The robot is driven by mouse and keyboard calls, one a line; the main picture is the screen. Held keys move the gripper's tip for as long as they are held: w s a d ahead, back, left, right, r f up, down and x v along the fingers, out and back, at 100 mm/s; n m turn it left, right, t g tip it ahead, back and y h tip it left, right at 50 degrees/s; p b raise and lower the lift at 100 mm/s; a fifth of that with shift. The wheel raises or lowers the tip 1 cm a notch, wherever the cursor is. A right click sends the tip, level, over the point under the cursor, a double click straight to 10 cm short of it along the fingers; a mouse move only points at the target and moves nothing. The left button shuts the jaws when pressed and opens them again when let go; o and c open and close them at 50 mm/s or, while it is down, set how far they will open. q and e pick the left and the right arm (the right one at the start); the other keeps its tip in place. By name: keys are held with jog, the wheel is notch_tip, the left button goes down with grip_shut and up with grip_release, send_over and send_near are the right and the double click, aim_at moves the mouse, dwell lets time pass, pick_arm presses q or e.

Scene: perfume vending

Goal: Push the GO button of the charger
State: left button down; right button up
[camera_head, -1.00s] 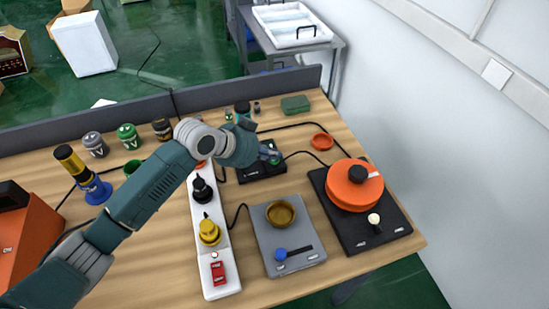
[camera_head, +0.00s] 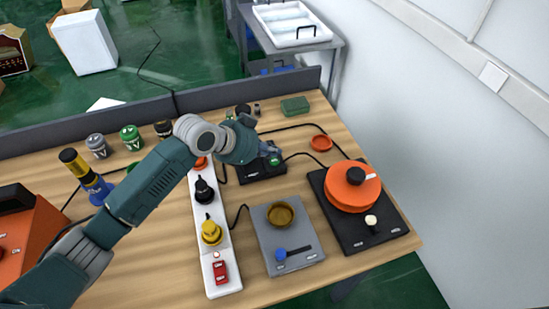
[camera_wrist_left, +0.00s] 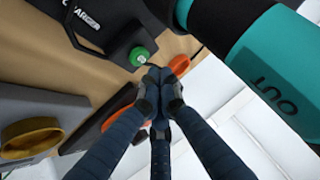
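The charger (camera_head: 254,175) is a black box on the table, partly hidden behind my left arm in the head view. In the left wrist view the charger (camera_wrist_left: 92,22) shows its white CHARGER lettering and a round green button (camera_wrist_left: 139,57) at its corner. The green button (camera_head: 274,160) also shows in the head view. My left gripper (camera_wrist_left: 155,76) has its dark fingers closed together with nothing between them. The fingertips are right beside the green button; I cannot tell whether they touch it. In the head view my left gripper (camera_head: 270,153) is over the charger. My right gripper is not in view.
A white power strip (camera_head: 221,268) with plugs, a grey device (camera_head: 290,243) with a brass bowl, and a black device with an orange disc (camera_head: 352,190) stand nearby. In the wrist view a teal cylinder marked OUT (camera_wrist_left: 272,62) is close on the right.

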aim_at(272, 161)
pick_arm(q)
notch_tip(272, 161, up, 4)
jog(key=p, duration=0.3)
jog(key=shift+r+p, duration=0.25)
jog(key=shift+p, duration=0.05)
jog(key=shift+f, duration=0.1)
dwell(0.4)
